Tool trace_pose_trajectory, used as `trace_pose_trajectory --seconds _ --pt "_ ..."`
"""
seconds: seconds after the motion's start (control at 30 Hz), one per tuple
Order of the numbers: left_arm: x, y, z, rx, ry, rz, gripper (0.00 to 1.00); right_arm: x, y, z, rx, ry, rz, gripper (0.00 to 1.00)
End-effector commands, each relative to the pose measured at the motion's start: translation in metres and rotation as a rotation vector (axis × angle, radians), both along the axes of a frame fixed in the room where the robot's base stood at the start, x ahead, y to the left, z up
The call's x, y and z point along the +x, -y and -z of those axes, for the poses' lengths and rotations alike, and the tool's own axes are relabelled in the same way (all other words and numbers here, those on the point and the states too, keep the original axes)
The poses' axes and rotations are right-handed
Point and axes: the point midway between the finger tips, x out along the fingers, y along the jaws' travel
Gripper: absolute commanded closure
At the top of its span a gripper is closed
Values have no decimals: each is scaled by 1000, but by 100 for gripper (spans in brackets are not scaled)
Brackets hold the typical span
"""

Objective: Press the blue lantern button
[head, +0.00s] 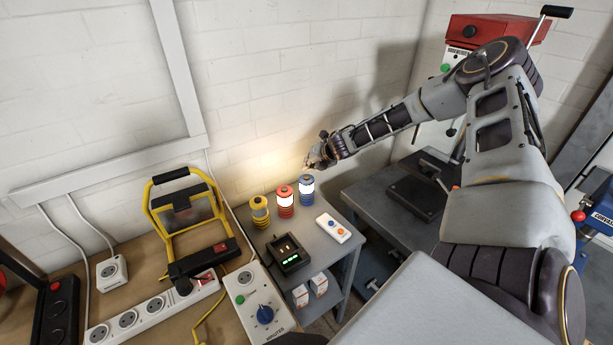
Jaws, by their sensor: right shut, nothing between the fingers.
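The blue lantern (307,190) stands upright on a grey table, with a blue cap, a bright white middle and a blue ribbed base. Its top button is too small to make out. My right gripper (312,163) is shut and empty. It shows just above the blue lantern's cap in the picture; I cannot tell whether it touches. My left gripper is not in view.
The red lantern (284,201), bright in the middle, and the unlit yellow lantern (260,211) stand to the left. A white box with coloured buttons (333,228) and a black charger (288,254) share the grey table (345,252). A yellow work lamp (162,228) stands farther left.

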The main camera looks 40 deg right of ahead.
Motion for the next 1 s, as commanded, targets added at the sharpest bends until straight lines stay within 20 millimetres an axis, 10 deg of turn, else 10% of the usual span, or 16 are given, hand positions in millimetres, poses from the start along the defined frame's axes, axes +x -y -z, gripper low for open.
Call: trace_pose_trajectory --seconds 1.0 --pt "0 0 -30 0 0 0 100 0 0 -36 1 0 1 100"
